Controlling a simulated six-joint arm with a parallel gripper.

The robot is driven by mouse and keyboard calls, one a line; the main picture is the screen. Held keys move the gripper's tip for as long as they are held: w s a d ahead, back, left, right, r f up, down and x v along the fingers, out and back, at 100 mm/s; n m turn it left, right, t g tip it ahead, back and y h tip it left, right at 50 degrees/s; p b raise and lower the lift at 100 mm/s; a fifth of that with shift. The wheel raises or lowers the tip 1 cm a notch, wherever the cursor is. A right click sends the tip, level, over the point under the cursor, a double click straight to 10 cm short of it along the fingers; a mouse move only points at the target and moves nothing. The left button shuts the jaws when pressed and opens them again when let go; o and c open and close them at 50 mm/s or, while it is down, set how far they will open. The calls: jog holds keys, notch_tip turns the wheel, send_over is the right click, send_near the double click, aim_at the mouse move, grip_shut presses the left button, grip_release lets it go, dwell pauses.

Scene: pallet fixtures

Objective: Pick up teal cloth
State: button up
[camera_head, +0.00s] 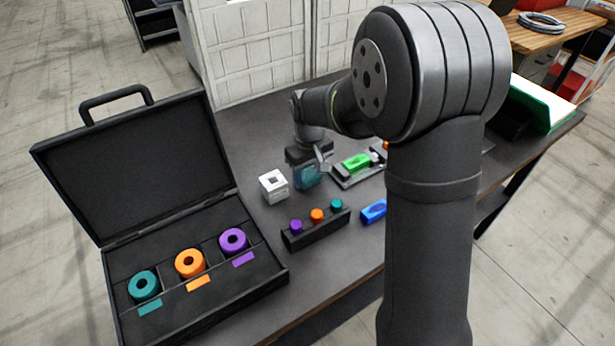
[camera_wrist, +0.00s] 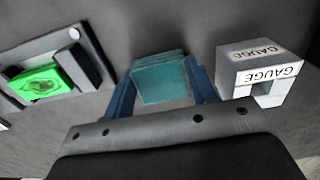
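The teal cloth (camera_wrist: 162,80) looks like a small folded stack in the wrist view. It lies between the two blue fingers of my gripper (camera_wrist: 160,75), one on its left side and one on its right. The fingers stand well apart, close to the cloth's edges. I cannot tell whether they press on it or only stand beside it. In the head view my gripper (camera_head: 308,172) points down over the table, and the teal cloth (camera_head: 304,179) shows partly at its fingers. Whether the cloth rests on the table is unclear.
A white gauge block (camera_head: 273,186) stands close to the left of my gripper. A fixture with a green part (camera_head: 356,162) is to the right. In front are a black rack (camera_head: 316,228) with coloured pegs and a blue part (camera_head: 373,211). An open black case (camera_head: 200,310) holds coloured rings.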

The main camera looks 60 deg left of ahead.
aim_at(309, 175)
jog(key=shift+c, duration=0.8)
jog(key=shift+r, duration=0.65)
notch_tip(309, 175, up, 3)
jog(key=shift+f, duration=0.2)
jog(key=w+d+r, duration=0.7)
jog(key=d, duration=0.2)
jog(key=shift+w, duration=0.3)
